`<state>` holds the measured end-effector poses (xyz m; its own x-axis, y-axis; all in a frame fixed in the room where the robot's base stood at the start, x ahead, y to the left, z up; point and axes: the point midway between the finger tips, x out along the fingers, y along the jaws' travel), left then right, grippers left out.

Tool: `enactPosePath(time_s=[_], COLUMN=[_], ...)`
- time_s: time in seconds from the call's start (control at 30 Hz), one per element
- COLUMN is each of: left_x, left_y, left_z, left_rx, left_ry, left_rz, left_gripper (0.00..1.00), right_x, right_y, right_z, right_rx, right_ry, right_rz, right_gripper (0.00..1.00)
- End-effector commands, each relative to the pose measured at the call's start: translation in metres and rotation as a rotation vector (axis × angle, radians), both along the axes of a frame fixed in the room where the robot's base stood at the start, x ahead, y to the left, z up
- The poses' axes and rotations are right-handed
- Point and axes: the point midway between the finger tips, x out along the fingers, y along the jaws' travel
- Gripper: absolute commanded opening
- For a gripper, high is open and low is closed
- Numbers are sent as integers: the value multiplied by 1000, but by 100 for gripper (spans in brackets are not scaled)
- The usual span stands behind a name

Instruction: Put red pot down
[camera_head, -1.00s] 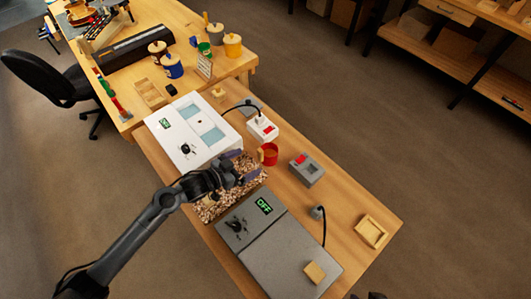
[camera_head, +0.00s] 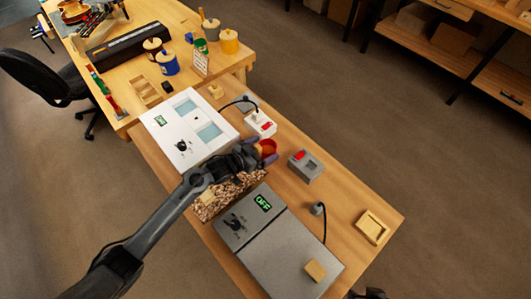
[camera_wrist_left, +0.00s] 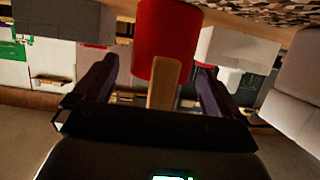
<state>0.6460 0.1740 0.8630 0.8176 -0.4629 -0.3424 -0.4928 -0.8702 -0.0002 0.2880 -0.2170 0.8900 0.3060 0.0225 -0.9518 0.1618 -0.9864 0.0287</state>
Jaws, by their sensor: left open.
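The red pot (camera_head: 267,146) stands on the bench, beside the white switch box, partly hidden by my left gripper. In the left wrist view, the red pot (camera_wrist_left: 168,35) fills the upper middle, and its wooden handle (camera_wrist_left: 163,83) points toward me. My left gripper (camera_head: 265,155) is at the pot's near side. In the left wrist view, the left gripper (camera_wrist_left: 156,68) is open, with a dark finger on each side of the handle and a visible gap to both. A dark piece at the bottom edge of the head view may be my right gripper (camera_head: 368,293).
A box of wood chips (camera_head: 225,193) lies under my left forearm. A white heater unit (camera_head: 188,130) is behind it, and a grey unit (camera_head: 290,255) marked OFF is in front. A grey switch box (camera_head: 305,166) is right of the pot. Bare bench lies around the wooden tray (camera_head: 372,227).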

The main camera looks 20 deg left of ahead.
Motion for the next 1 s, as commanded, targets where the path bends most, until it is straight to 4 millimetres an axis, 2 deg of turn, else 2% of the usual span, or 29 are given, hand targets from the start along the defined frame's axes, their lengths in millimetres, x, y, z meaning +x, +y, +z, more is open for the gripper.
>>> enactPosePath(time_s=[0.27, 0.7, 1.0], left_x=[2, 2, 2], left_y=[-1, -1, -1], left_z=[0, 0, 3], left_rx=[0, 0, 0], left_ry=[0, -1, -1], left_rz=[0, 0, 0], left_gripper=[97, 31, 31], right_x=[0, 0, 0], right_y=[-1, -3, -1], right_z=[0, 0, 1], right_rx=[-5, -12, -5], right_ry=[-1, -1, -1], right_rz=[4, 7, 4], right_gripper=[43, 43, 43])
